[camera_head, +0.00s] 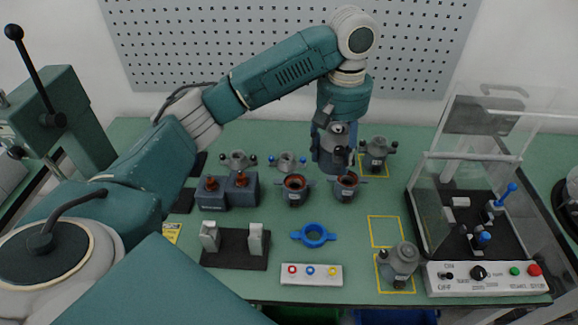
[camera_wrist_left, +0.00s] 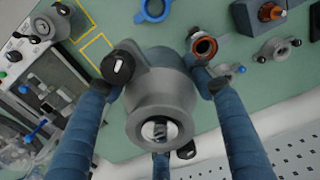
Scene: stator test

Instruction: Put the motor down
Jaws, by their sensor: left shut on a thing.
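My left gripper (camera_head: 333,158) points down over the back middle of the table. It is shut on a grey motor (camera_wrist_left: 160,105) with a round ring-shaped end and a black knob at its side. In the left wrist view the blue fingers stand on both sides of the motor. In the head view the gripper partly hides it, and I cannot tell its height above the table. A second grey motor (camera_head: 376,152) stands just right of the gripper at a yellow outline. Another motor (camera_head: 400,258) stands in the front yellow outline. My right gripper is not in view.
An empty yellow outline (camera_head: 385,231) lies behind the front motor. A test station (camera_head: 485,275) with a clear cover stands at the right. Open housings (camera_head: 295,188), dark blocks (camera_head: 242,188), a blue ring (camera_head: 313,235) and a button box (camera_head: 311,274) occupy the middle.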

